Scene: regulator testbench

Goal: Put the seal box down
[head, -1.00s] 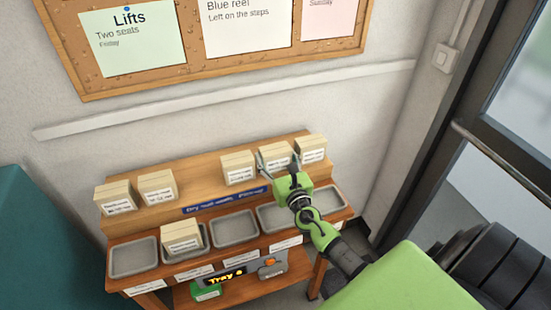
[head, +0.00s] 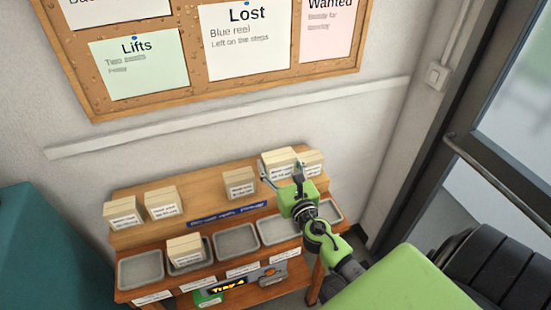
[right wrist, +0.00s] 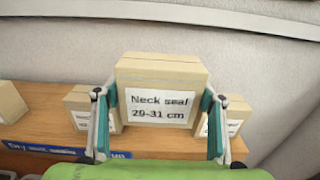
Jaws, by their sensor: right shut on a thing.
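My right gripper (head: 281,176) is shut on a cream seal box (head: 277,158), with one finger on each side. In the right wrist view, my gripper (right wrist: 160,108) grips the box (right wrist: 163,75), whose white label reads "Neck seal 29-31 cm". The box is upright and looks raised above the wooden shelf (head: 205,200), in front of the wall. In the head view it partly covers the box to its right (head: 313,160). My left gripper is in neither view.
Other cream boxes (head: 240,183) stand along the upper shelf. Below are several grey trays (head: 236,241); one holds a box (head: 186,249). A noticeboard (head: 375,20) hangs above. The shelf between the left boxes and the middle one is clear.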

